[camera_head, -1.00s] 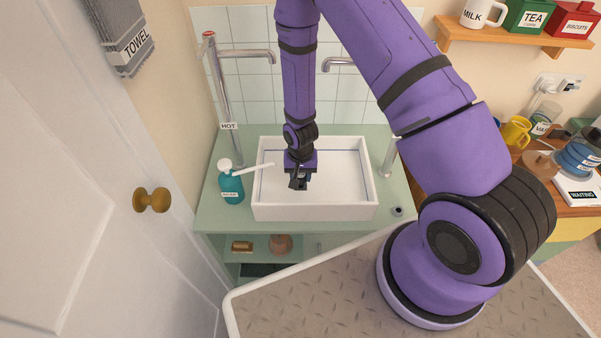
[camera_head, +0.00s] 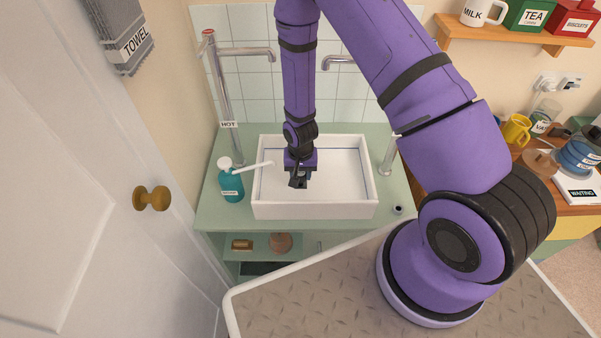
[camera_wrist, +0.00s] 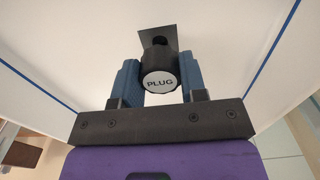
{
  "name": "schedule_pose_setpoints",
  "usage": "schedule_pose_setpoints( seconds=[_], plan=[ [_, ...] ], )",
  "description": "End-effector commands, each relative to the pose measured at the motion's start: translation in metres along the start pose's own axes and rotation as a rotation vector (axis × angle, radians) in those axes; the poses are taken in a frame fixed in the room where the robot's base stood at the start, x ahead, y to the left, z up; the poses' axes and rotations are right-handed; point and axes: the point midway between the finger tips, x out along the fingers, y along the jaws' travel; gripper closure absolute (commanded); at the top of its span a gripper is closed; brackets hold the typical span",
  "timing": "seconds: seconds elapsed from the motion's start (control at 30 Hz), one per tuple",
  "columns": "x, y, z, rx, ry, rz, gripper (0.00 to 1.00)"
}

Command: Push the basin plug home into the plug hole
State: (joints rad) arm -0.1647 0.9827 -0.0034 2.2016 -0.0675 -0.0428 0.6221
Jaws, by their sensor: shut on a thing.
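The basin plug (camera_wrist: 160,82) is a dark round piece with a white face marked PLUG. My gripper (camera_wrist: 158,84) is shut on it, one blue finger on each side, in the wrist view. In the head view my gripper (camera_head: 298,181) is inside the white basin (camera_head: 315,211), low over its floor. Just beyond the plug in the wrist view is a small dark grey patch (camera_wrist: 157,34) with a darker spot on it. I cannot tell whether this is the plug hole. The plug's underside and its contact with the basin are hidden.
A teal soap bottle (camera_head: 231,187) with a long white spout stands left of the basin, the spout reaching over its rim. The hot tap (camera_head: 224,95) stands behind left, and another tap (camera_head: 389,155) to the right. A door (camera_head: 90,200) is at far left.

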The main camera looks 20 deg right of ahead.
Motion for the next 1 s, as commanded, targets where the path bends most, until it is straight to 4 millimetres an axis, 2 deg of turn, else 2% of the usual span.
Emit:
schedule_pose_setpoints(
  seconds=[0.57,1.0],
  plan=[
    [0.0003,0.0000,0.0000,0.001,0.000,0.000,0.89],
    [0.0086,0.0001,0.0003,0.001,-0.001,0.001,0.89]
  ],
)
